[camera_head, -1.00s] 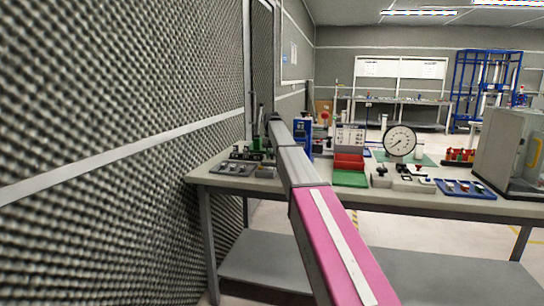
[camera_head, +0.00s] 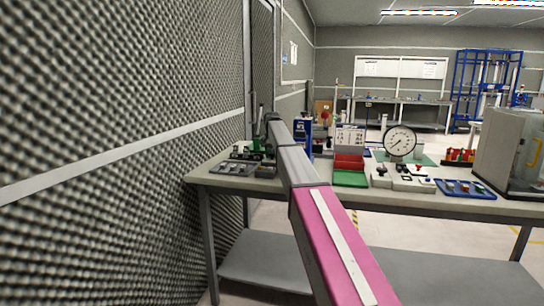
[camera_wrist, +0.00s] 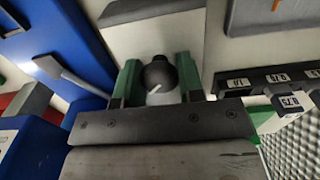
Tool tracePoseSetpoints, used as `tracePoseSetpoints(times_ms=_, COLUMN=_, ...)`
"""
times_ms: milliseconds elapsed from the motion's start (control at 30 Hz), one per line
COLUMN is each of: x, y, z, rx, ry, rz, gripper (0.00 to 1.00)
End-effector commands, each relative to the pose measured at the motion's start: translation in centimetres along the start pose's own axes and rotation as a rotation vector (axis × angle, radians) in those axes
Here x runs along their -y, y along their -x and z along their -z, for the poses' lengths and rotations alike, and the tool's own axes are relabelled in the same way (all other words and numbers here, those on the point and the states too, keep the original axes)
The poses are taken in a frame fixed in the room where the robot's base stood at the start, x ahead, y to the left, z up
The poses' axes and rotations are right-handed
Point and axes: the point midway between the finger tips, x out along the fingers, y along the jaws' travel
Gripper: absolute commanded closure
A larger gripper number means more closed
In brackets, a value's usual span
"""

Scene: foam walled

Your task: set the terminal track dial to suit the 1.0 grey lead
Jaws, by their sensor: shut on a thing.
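The dial is a round black knob (camera_wrist: 158,74) with a white pointer line, on a pale grey housing (camera_wrist: 160,35) in the wrist view. The pointer slants, its outer end toward the lower left of the picture. My gripper (camera_wrist: 159,78) has green fingers, one on each side of the knob, and is shut on it. Any scale marks around the knob are hidden or too small to read. In the head view my arm hides most of this spot at the bench's left end. I cannot pick out the grey lead for certain.
Black blocks (camera_wrist: 282,92) with small white labels stand right of the gripper in the wrist view. A blue body (camera_wrist: 65,45) with a grey lever is at left. The bench (camera_head: 330,185) also carries red and green bins (camera_head: 349,170) and a round gauge (camera_head: 400,141). A foam wall (camera_head: 110,120) runs close on the left.

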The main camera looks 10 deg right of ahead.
Motion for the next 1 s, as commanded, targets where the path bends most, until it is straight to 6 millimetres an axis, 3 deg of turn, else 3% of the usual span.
tracePoseSetpoints(times_ms=167, x=0.0, y=0.0, z=0.0, rx=0.000, ry=-0.002, rz=0.000, gripper=0.88)
tracePoseSetpoints(times_ms=200, x=0.0, y=0.0, z=0.0, rx=-0.001, ry=-0.002, rz=0.000, gripper=0.52)
tracePoseSetpoints(times_ms=233, x=0.0, y=0.0, z=0.0, rx=-0.001, ry=-0.001, rz=0.000, gripper=0.42)
tracePoseSetpoints(times_ms=267, x=0.0, y=0.0, z=0.0, rx=-0.001, ry=-0.001, rz=0.000, gripper=0.39)
tracePoseSetpoints(times_ms=667, x=0.0, y=0.9, z=0.1, rx=-0.001, ry=0.000, rz=0.000, gripper=0.39)
tracePoseSetpoints(times_ms=1000, x=0.1, y=7.0, z=0.1, rx=-0.003, ry=0.000, rz=0.001, gripper=0.39)
